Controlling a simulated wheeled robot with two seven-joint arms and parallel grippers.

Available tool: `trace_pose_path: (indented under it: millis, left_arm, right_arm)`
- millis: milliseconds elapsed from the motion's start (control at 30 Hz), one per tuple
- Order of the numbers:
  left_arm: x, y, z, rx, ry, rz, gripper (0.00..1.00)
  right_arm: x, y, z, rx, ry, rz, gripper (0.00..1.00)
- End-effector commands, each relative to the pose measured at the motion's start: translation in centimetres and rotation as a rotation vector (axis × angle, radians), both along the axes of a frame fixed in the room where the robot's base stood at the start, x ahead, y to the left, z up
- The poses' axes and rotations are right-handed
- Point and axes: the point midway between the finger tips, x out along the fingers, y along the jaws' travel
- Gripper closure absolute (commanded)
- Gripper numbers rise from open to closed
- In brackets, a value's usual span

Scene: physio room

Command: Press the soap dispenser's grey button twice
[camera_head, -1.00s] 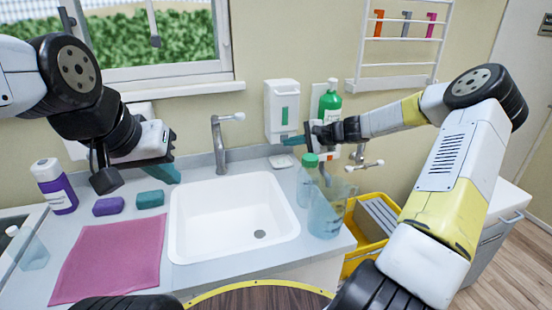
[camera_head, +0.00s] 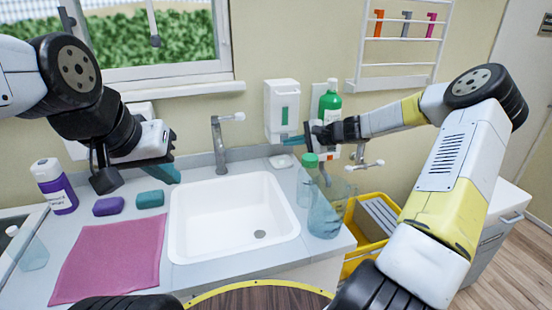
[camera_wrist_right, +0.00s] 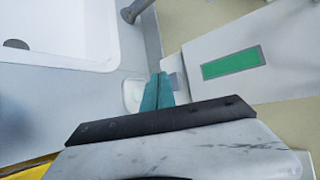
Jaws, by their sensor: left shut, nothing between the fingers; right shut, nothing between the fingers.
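The white soap dispenser (camera_head: 281,98) hangs on the wall right of the tap, with a green window on its front. It also shows in the right wrist view (camera_wrist_right: 285,65). Its small grey button (camera_wrist_right: 173,68) sticks out from the dispenser's lower end. My right gripper (camera_head: 290,140) is shut and empty, its teal fingertips right at the button. In the right wrist view the fingertips (camera_wrist_right: 158,80) lie beside the button; I cannot tell whether they touch or press it. My left gripper (camera_head: 170,174) is shut and empty above the counter, left of the sink.
A green bottle (camera_head: 329,103) is on the wall beside the dispenser. A clear green-capped bottle (camera_head: 305,185) and a clear jug (camera_head: 324,218) stand right of the sink (camera_head: 232,225).

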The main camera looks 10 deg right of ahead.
Motion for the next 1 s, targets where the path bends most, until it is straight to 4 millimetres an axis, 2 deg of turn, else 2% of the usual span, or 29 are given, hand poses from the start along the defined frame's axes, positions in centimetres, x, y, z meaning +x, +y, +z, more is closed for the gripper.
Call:
trace_pose_path:
  millis: [1000]
  left_arm:
    - [0.00, 0.00, 0.00, 0.000, 0.000, 0.000, 1.00]
  right_arm:
    - [0.91, 0.19, 0.04, 0.000, 0.000, 0.000, 1.00]
